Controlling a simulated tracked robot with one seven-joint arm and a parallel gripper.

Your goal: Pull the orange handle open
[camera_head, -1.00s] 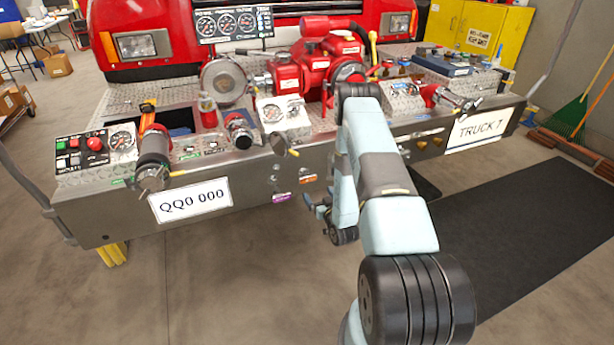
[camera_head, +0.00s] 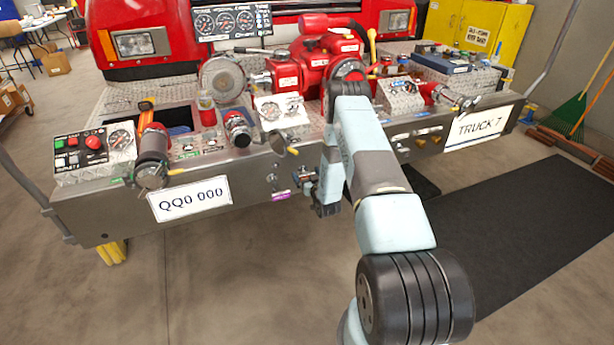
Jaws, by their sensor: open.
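The bumper (camera_head: 240,180) of the red truck carries a row of small pull handles and tags on its front face. The orange handle is not clearly visible now; my gripper covers that part of the face. A purple tag or handle (camera_head: 281,196) shows just left of and below my gripper.
A white plate reading QQ0 000 (camera_head: 190,199) is on the left of the bumper, and the TRUCK 7 plate (camera_head: 477,127) on the right. A red pump (camera_head: 310,65), hose fittings and gauges crowd the deck above. The floor in front is clear, with a black mat (camera_head: 530,230) at right.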

